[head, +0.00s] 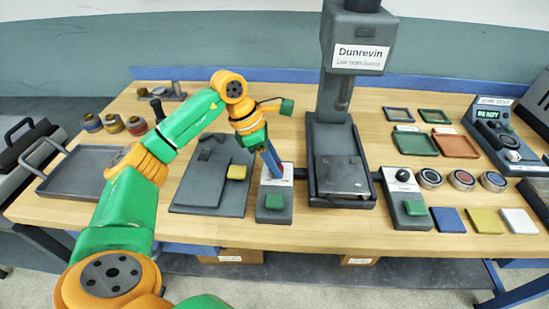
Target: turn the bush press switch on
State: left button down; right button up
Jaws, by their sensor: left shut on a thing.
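The bush press (345,100) is a tall grey machine labelled Dunrevin, standing at the back centre of the bench. A grey control box (274,214) with a green button (275,202) and a pale top plate stands at its left. My left gripper (274,172) points down at this plate, its blue-grey fingers shut on what appears to be the switch there. The fingers hide the switch, so its position cannot be told. A similar box (411,222) at the press's right carries a black knob (403,175) and a green button. My right gripper is out of view.
A grey plate (202,190) with a yellow block (236,172) lies left of the gripper. Round ring holders (462,179), coloured tiles (486,220) and shallow trays (456,145) lie at the right, near a READY display unit (492,125). A grey tray (85,170) sits at the left.

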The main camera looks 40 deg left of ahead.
pick_arm(q)
jog(key=m+g+p, duration=0.1)
jog(key=m, duration=0.2)
jog(key=shift+w+r+h, duration=0.1)
jog(key=shift+r+h, duration=0.05)
jog(key=shift+h, duration=0.15)
jog(key=shift+m+g+p, duration=0.55)
jog(key=shift+m+g, duration=0.05)
jog(key=shift+m, duration=0.9)
jog(key=c, duration=0.5)
grip_release()
jog(key=v, duration=0.6)
jog(key=shift+a+r, duration=0.3)
jog(key=shift+r, duration=0.05)
